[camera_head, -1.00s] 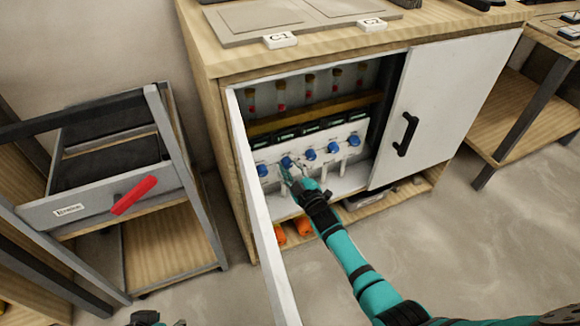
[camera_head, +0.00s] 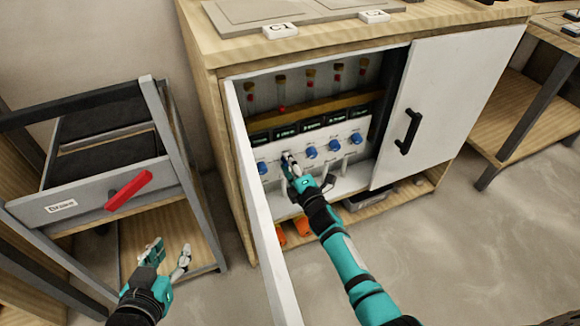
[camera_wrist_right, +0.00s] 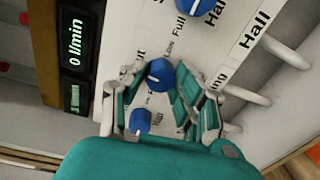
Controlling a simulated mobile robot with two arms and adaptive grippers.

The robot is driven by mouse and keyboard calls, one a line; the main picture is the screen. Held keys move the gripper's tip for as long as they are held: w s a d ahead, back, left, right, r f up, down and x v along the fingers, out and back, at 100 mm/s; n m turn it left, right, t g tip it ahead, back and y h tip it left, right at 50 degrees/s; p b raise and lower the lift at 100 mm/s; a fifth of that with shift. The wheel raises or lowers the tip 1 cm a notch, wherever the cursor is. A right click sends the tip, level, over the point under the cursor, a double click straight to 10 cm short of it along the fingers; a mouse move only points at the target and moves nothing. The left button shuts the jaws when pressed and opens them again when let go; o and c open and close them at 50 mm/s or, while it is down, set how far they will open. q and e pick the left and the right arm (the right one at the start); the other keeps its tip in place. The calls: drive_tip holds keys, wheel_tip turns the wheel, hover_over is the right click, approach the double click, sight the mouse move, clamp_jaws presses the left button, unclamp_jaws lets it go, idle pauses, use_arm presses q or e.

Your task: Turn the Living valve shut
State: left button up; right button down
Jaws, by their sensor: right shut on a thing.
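A row of blue valve knobs is on a white panel inside the open cabinet (camera_head: 222,84). My right gripper (camera_head: 288,160) is at the second knob from the left and hides it in the head view. In the right wrist view my right gripper (camera_wrist_right: 160,92) has its fingers on both sides of a blue knob (camera_wrist_right: 158,74), shut on it. A label ending in "ing" shows partly beside it, behind a finger; the full name is hidden. Another blue knob (camera_wrist_right: 140,121) is just below, and one marked Hall (camera_wrist_right: 193,5) is above. My left gripper (camera_head: 168,256) is open and empty, left of the cabinet.
Dark displays (camera_head: 310,124) sit above the knobs; one display reads 0 l/min (camera_wrist_right: 76,40). White pipes stick out below. A drawer cart (camera_head: 60,208) with a red handle stands left.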

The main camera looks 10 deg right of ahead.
use_arm(q)
drive_tip(key=shift+w+d+r+t, duration=0.2)
drive_tip(key=shift+w+r+t, duration=0.25)
drive_tip(key=shift+r, duration=0.25)
drive_tip(key=shift+w+d+r+t, duration=0.2)
drive_tip(key=shift+w+r+t, duration=0.1)
drive_tip(key=shift+r+t, duration=0.25)
use_arm(e)
drive_tip(key=shift+s+f+n, duration=0.1)
drive_tip(key=shift+f+n, duration=0.05)
drive_tip(key=shift+n, duration=0.55)
use_arm(q)
drive_tip(key=shift+r, duration=0.1)
use_arm(e)
drive_tip(key=c, duration=1)
unclamp_jaws()
drive_tip(key=s, duration=0.4)
drive_tip(key=s+d, duration=0.1)
drive_tip(key=s, duration=0.2)
drive_tip(key=s+d, duration=0.1)
drive_tip(key=s, duration=0.3)
drive_tip(key=shift+s+d+r, duration=0.1)
drive_tip(key=shift+s+r, duration=0.2)
drive_tip(key=shift+s, duration=0.05)
drive_tip(key=shift+r, duration=0.1)
